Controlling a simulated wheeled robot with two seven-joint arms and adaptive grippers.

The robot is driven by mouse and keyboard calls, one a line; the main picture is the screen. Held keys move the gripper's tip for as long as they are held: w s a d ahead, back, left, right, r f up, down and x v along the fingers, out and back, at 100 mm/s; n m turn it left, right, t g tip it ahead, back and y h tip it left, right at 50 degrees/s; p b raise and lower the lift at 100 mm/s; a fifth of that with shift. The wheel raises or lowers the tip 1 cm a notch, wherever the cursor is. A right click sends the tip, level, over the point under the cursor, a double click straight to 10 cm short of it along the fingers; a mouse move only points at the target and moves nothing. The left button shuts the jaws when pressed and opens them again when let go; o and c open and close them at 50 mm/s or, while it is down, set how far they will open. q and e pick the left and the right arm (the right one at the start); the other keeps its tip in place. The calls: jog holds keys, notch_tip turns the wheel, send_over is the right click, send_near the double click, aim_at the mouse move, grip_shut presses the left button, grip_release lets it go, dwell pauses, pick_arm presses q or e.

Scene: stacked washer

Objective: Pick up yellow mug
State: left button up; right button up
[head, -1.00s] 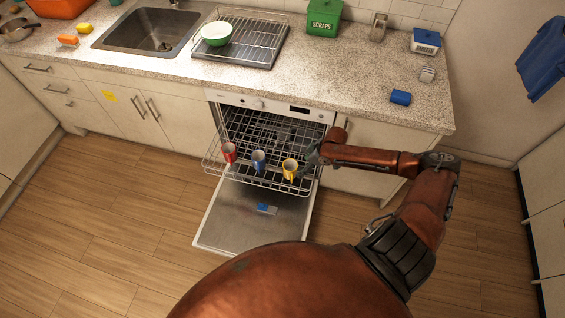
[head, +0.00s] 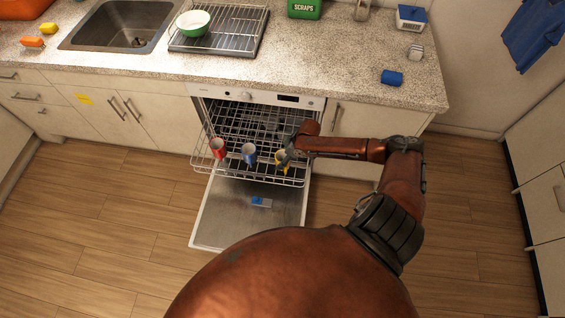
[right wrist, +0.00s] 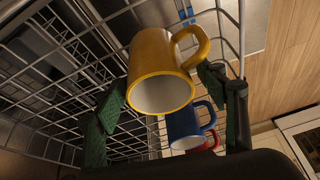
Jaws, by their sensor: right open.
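The yellow mug (head: 281,157) stands in the pulled-out upper rack of the dishwasher, at the right end of a row of mugs. In the right wrist view the yellow mug (right wrist: 160,72) lies between my open fingers, its handle toward the right finger. My right gripper (head: 288,153) is at the mug in the head view and partly covers it. In the right wrist view my right gripper (right wrist: 165,112) has one green-padded finger on each side of the mug; I cannot tell whether either touches it. My left gripper is not in view.
A blue mug (head: 249,153) and a red mug (head: 218,148) stand left of the yellow one in the wire rack (head: 230,172). The open dishwasher door (head: 232,222) lies below, with a blue and white packet (head: 261,202) on it. The counter (head: 310,72) is above.

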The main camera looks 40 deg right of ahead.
jog(key=shift+r, duration=0.1)
jog(key=c, duration=1.4)
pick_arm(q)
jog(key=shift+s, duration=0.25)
pick_arm(e)
jog(key=shift+c, duration=0.5)
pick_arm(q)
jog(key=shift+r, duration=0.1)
pick_arm(e)
jog(key=shift+r, duration=0.1)
